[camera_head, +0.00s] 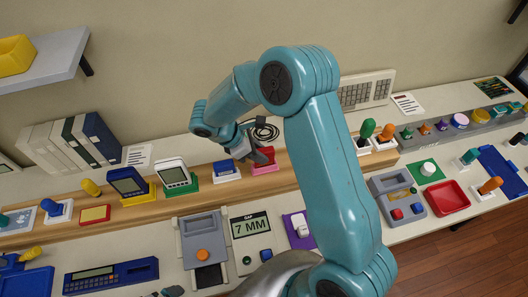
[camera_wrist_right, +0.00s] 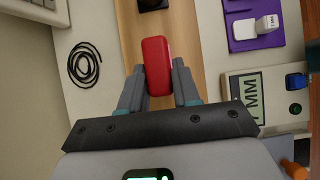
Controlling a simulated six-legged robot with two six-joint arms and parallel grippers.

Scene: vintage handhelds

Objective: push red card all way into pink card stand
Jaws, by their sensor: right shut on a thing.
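My right gripper (camera_head: 258,156) is over the wooden ledge, shut on the red card. In the right wrist view the red card (camera_wrist_right: 157,62) sits between the two fingers (camera_wrist_right: 159,92), seen nearly end-on as a rounded red block. In the head view a pinkish-red piece (camera_head: 264,168) shows right at the fingers, low on the ledge; it looks like the pink card stand with the card, partly covered by the gripper. How deep the card sits in the stand cannot be told. My left gripper is not in view.
On the ledge (camera_head: 232,187) to the left are a blue-and-white stand (camera_head: 226,169) and a handheld on a green stand (camera_head: 175,176). A black cable (camera_wrist_right: 84,63) lies behind. A purple stand (camera_head: 299,230) is in front.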

